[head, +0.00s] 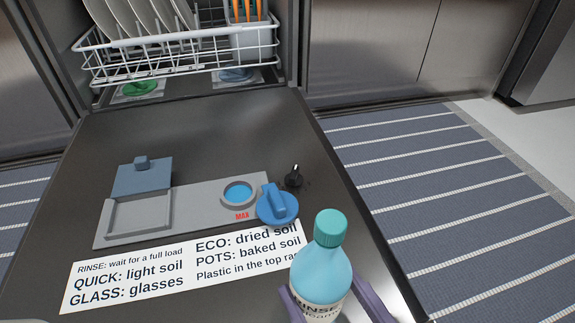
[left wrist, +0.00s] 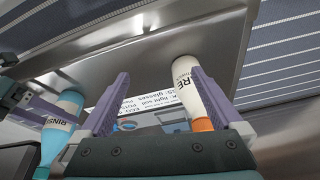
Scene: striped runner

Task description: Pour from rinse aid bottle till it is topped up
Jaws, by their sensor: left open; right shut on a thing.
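The light blue rinse aid bottle (head: 322,272), with its teal cap on, is upright near the bottom of the head view. My right gripper (head: 325,305) is shut on it; the label is partly cut off. The bottle also shows in the left wrist view (left wrist: 62,122). The round filler opening (head: 239,194) in the door's dispenser panel is uncovered and shows blue liquid, with a red MAX mark below it. The blue filler cap (head: 277,205) lies beside it. My left gripper (left wrist: 160,85) is open; a white bottle with an orange cap (left wrist: 190,90) shows near its right finger.
The dishwasher door (head: 210,120) is folded down. A grey-blue flap (head: 142,180) and black knob (head: 294,178) are on it. A printed label (head: 180,268) lies nearer me. The rack (head: 180,55) holds plates. The striped runner (head: 440,190) is clear.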

